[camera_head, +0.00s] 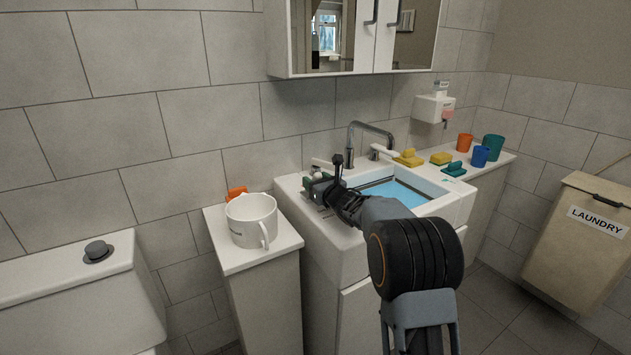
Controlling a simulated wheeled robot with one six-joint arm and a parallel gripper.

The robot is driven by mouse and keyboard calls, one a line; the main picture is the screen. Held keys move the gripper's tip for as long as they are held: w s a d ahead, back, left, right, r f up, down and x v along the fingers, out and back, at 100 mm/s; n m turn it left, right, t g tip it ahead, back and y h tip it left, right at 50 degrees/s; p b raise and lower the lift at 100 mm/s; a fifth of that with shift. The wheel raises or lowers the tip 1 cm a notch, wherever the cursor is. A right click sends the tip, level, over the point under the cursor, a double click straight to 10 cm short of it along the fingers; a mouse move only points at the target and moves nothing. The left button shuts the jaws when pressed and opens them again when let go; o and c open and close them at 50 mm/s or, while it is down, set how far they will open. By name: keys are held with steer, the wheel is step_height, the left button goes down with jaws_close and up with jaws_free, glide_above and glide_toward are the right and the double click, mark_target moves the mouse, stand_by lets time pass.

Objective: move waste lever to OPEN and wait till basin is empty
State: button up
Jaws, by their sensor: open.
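The basin (440,207) is set in a white counter and holds blue water (392,190). A grey faucet (352,140) stands behind it. My gripper (312,186) is open over the left end of the counter, reached from the front right by my arm. A small pale knob-like part (319,172) shows right at the gripper, among its dark parts. It may be the waste lever, but its setting and any label are hidden or too small to read. I cannot tell whether the gripper touches it.
A white jug (252,222) and an orange item (237,193) stand on the cabinet to the left. Yellow sponges (408,158), a teal brush-like item (454,169) and cups (480,156) lie right of the basin. A mirror cabinet (350,40) hangs above.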

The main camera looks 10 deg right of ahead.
steer(key=shift+w, duration=0.1)
jaws_close()
stand_by(0.6)
